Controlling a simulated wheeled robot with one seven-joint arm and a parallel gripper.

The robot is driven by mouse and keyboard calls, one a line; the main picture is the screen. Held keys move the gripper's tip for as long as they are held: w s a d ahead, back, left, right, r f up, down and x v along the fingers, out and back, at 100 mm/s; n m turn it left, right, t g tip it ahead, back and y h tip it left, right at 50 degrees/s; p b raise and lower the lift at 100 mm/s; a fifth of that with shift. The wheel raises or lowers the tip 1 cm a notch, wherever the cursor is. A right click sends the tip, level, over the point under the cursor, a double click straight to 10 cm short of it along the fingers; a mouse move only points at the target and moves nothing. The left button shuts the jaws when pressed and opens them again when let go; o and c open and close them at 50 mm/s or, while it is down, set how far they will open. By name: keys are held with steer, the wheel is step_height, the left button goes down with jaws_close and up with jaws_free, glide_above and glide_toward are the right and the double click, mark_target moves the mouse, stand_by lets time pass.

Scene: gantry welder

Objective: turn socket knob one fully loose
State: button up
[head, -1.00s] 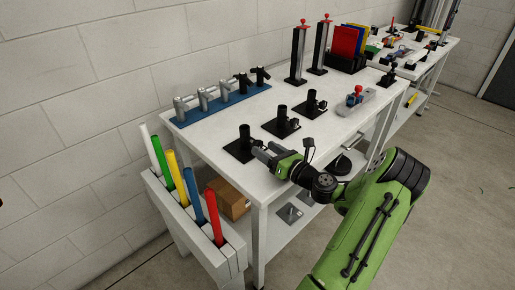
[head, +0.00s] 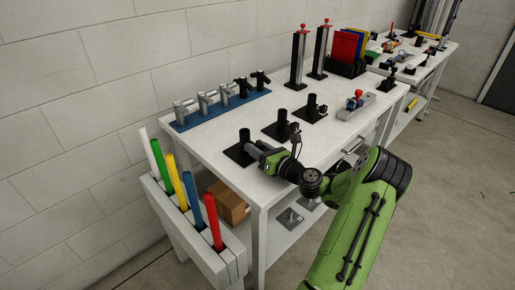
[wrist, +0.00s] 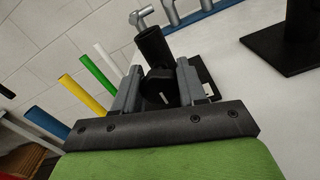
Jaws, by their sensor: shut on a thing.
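Socket one is a black upright tube (head: 245,139) on a square black plate (head: 234,153) at the near left corner of the white table. In the wrist view the tube (wrist: 153,46) stands just beyond my fingertips. Its round black knob (wrist: 157,87), with a pale mark on its face, sits between my two grey fingers. My gripper (head: 256,149) comes in from the right and is shut on this knob; its fingertips also show in the wrist view (wrist: 160,68). In the head view the knob is hidden by my gripper.
Two more black sockets (head: 281,127) (head: 312,110) stand behind to the right. A blue rack (head: 220,107) holds several torch-like pieces along the wall. A stand (head: 190,236) with coloured rods is beside the table's left end. The table (head: 205,142) is clear between rack and sockets.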

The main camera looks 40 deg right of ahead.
steer(key=shift+r+n, duration=0.15)
steer(key=shift+n, duration=0.15)
steer(key=n+p, duration=0.1)
steer(key=n, duration=0.3)
steer(key=n+b, duration=0.1)
steer(key=n, duration=0.5)
steer(key=shift+a, duration=0.15)
stand_by(0.5)
steer(key=o, duration=1)
